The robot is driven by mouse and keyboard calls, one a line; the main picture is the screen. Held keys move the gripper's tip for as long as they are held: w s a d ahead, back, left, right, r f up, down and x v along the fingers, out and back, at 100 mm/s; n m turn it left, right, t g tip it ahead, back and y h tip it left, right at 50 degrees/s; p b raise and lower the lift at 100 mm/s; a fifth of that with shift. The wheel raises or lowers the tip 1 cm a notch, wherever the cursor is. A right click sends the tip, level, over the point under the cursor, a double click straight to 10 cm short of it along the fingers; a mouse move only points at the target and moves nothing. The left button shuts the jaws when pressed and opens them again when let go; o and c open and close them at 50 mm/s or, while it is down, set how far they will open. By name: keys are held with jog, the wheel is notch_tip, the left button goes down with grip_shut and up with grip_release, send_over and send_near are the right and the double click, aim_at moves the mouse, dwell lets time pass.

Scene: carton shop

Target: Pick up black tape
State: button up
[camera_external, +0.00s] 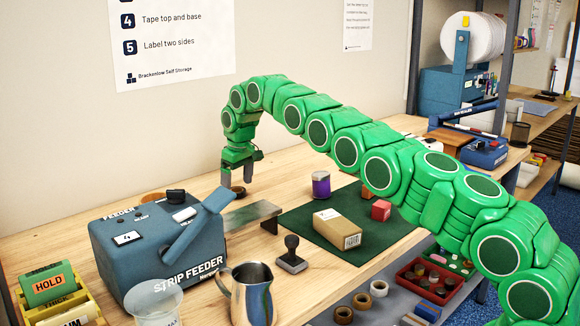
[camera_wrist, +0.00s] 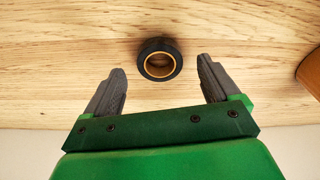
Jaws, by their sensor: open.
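The black tape (camera_wrist: 160,43), a small black roll with a tan core, lies flat on the wooden bench in the wrist view. It sits slightly beyond and between the fingertips of my gripper (camera_wrist: 161,66), with a clear gap on both sides. The fingers are open and empty. In the external view my gripper (camera_external: 237,182) points down low over the bench, behind the metal plate of the strip feeder. The roll is small there and partly hidden at the fingertips.
The blue strip feeder (camera_external: 150,255) stands left of my gripper. A purple-banded roll (camera_external: 321,185), a small carton (camera_external: 337,229) and a red box (camera_external: 381,210) stand right, around the green mat (camera_external: 300,222). A stamp (camera_external: 292,258) and metal jug (camera_external: 252,297) are in front.

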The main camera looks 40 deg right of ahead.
notch_tip(320, 180, down, 2)
jog(key=shift+w+f, duration=0.1)
jog(key=shift+c, duration=0.3)
jog(key=c, duration=1.1)
jog(key=shift+r, duration=1.8)
jog(key=shift+s+r, duration=0.1)
jog(key=shift+s, duration=0.1)
